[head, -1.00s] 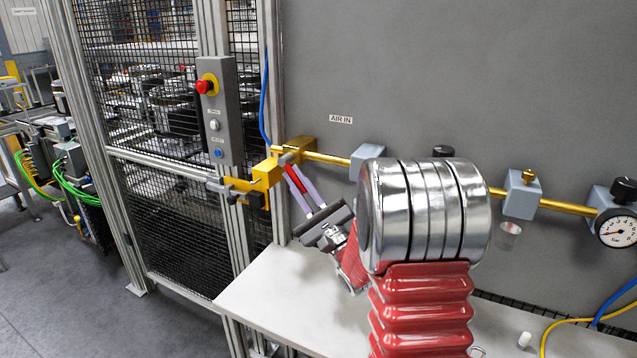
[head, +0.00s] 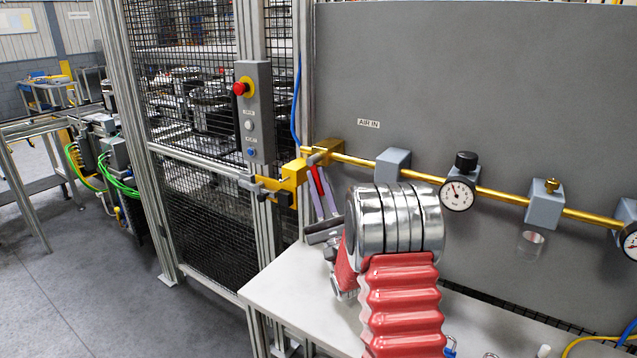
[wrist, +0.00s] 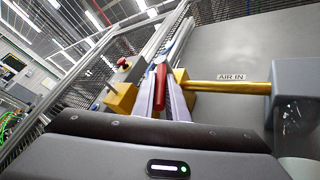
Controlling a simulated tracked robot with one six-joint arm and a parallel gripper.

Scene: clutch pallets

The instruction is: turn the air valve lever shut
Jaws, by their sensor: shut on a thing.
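The fingers hide part of the lever and valve body.
The brass pipe (head: 470,190) runs right along the grey panel, past grey blocks and a round gauge (head: 456,196). An AIR IN label (head: 368,124) is above it. A control box with a red button (head: 240,88) hangs on the mesh fence. A white bench (head: 290,290) lies below.

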